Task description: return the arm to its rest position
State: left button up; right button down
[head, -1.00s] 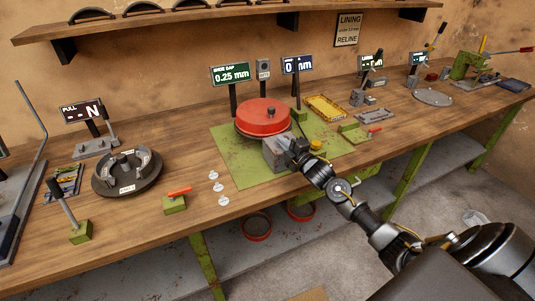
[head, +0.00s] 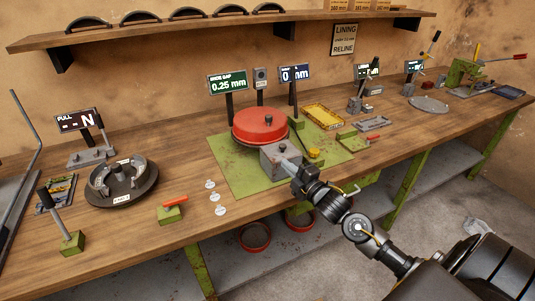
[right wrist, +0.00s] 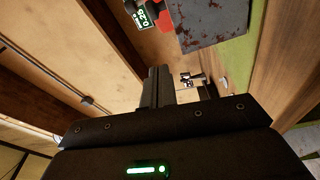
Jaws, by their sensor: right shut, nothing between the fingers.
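My right gripper (head: 287,166) is shut and empty. In the head view it is in front of the grey block (head: 272,160) with a dark knob, at the front edge of the green mat (head: 232,178). I cannot tell whether it touches the block. In the right wrist view the dark fingers (right wrist: 154,88) are together with nothing between them, and the grey rust-spotted block (right wrist: 208,22) shows above them. My right arm comes in from the lower right. My left gripper is not in view.
A red drum (head: 260,128) stands on the mat behind the block. A yellow tray (head: 323,116) and small fixtures lie to the right. A round brake-shoe plate (head: 122,190) and a lever on a green base (head: 72,243) stand left.

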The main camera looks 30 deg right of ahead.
jog(key=s+a+f+m+g+h, duration=0.2)
jog(key=s+a+f+m+g, duration=0.55)
jog(key=s+f, duration=0.55)
jog(key=s+a+f+m+g, duration=0.3)
jog(key=s+a+m+g, duration=0.1)
jog(key=s, duration=0.6)
jog(key=s+a+f+m+g, duration=0.2)
jog(key=s+a+m+g, duration=0.15)
jog(key=s, duration=0.55)
notch_tip(320, 180, down, 26)
jog(key=s+g, duration=0.1)
jog(key=s, duration=0.1)
jog(key=s+d+f+g, duration=0.1)
jog(key=s+d+f, duration=0.1)
jog(key=s+f, duration=1.4)
jog(key=shift+s+d+g, duration=0.15)
jog(key=shift+d+g, duration=0.1)
jog(key=shift+g, duration=0.05)
